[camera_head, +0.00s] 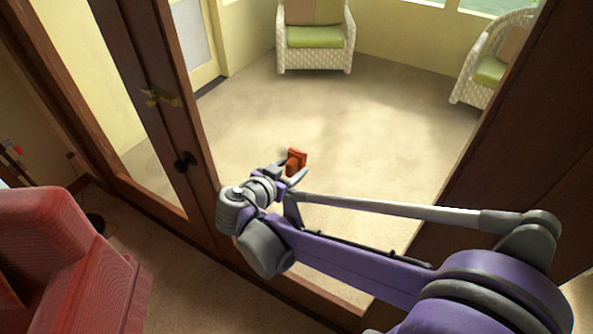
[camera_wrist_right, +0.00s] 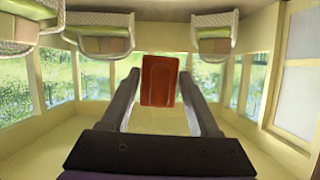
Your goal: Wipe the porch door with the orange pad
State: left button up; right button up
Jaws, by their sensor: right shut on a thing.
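The orange pad (camera_head: 297,161) is a small reddish-orange block held at the tips of my right gripper (camera_head: 292,172). In the right wrist view the pad (camera_wrist_right: 159,80) stands upright between the two dark fingers of the right gripper (camera_wrist_right: 160,88), which are shut on it. The porch door (camera_head: 172,120) has a dark brown wooden frame and clear glass. My right arm reaches in from the lower right, with the pad in front of the glass in the head view. I cannot tell whether the pad touches the glass. My left gripper is not in view.
A brass handle (camera_head: 160,97) and a dark knob (camera_head: 185,161) stick out from the wood left of my gripper. A red armchair (camera_head: 70,250) stands at the lower left. White wicker chairs (camera_head: 314,62) with green cushions stand in the porch beyond.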

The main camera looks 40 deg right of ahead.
jog(key=shift+w+a, duration=0.45)
jog(key=shift+w, duration=0.65)
jog(key=shift+w+a, duration=0.5)
jog(key=shift+w, duration=0.6)
jog(key=shift+w+a, duration=0.45)
jog(key=shift+w, duration=0.65)
jog(key=shift+s+d+p, duration=0.1)
jog(key=shift+s+d, duration=0.85)
jog(key=shift+s, duration=1.25)
jog(key=shift+s+d+p, duration=0.15)
jog(key=shift+s+d, duration=0.75)
jog(key=shift+s, duration=1.35)
jog(key=shift+s+d+p, duration=0.1)
jog(key=shift+s+d, duration=0.85)
jog(key=shift+s, duration=1.25)
jog(key=shift+w+a, duration=0.9)
jog(key=shift+w, duration=1.3)
jog(key=shift+w+a, duration=0.9)
jog(key=shift+w, duration=1.35)
jog(key=shift+w+a, duration=0.9)
jog(key=shift+w, duration=1.3)
jog(key=s+a, duration=0.2)
jog(key=a, duration=0.3)
jog(key=shift+s+a, duration=0.2)
jog(key=shift+a, duration=0.05)
